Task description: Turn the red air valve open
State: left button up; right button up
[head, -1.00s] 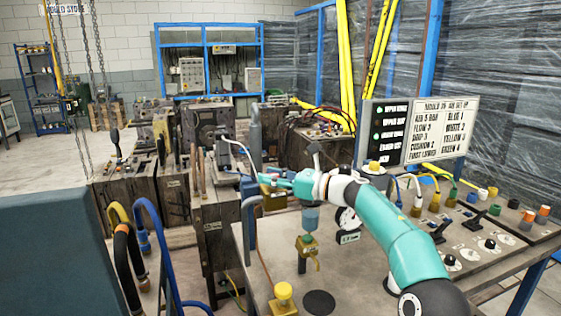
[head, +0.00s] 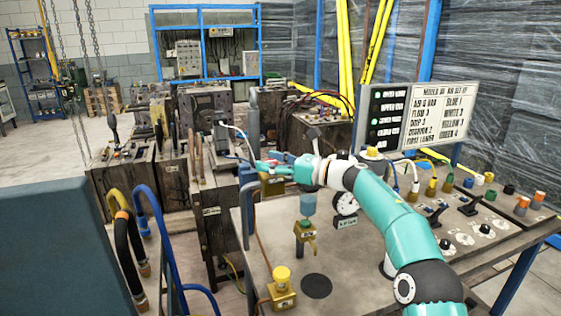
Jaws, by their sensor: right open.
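My right gripper (head: 263,167) is at the far left edge of the metal bench (head: 262,225), with its turquoise arm reaching in from the lower right. Its fingers point left and are open. A brass block (head: 273,186) sits just below the gripper. I cannot tell whether the fingers touch the red part or are around it. My left gripper is not in view.
A sign board (head: 432,112) and several coloured fittings are at the right. Blue and black hoses (head: 155,225) hang at the left.

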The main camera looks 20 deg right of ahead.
jog(key=v, duration=1.2)
jog(key=shift+s+f, duration=0.1)
jog(key=shift+f, duration=0.05)
